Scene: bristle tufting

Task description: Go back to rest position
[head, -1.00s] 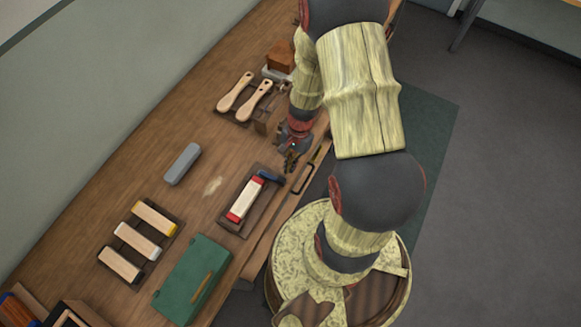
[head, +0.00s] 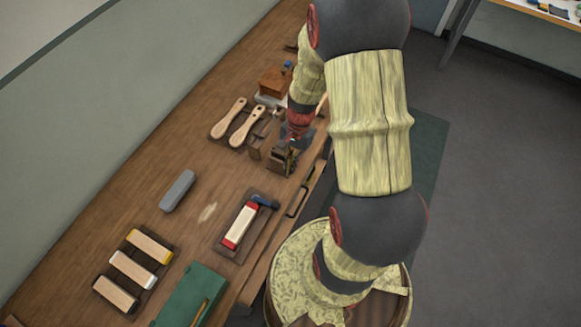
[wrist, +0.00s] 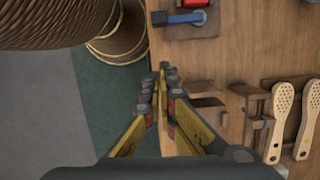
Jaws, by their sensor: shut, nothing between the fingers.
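My gripper (head: 290,160) is shut and empty above the bench's near edge, beside a small wooden stand (head: 256,146). In the wrist view my gripper (wrist: 163,78) shows with its fingertips together over the edge of the wooden bench (wrist: 225,60). Two wooden brush paddles with holes (head: 236,122) lie to its left on a dark holder. A brush block with red ends (head: 238,227) lies in a dark tray nearer the front, with a blue-handled tool (head: 263,201) beside it.
The bench (head: 150,195) runs along the wall. On it are a grey block (head: 178,190), several brush blocks (head: 132,267) in a tray, a green box (head: 190,294) and a wooden box (head: 275,80) behind my gripper. Open floor (head: 480,200) lies to the right.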

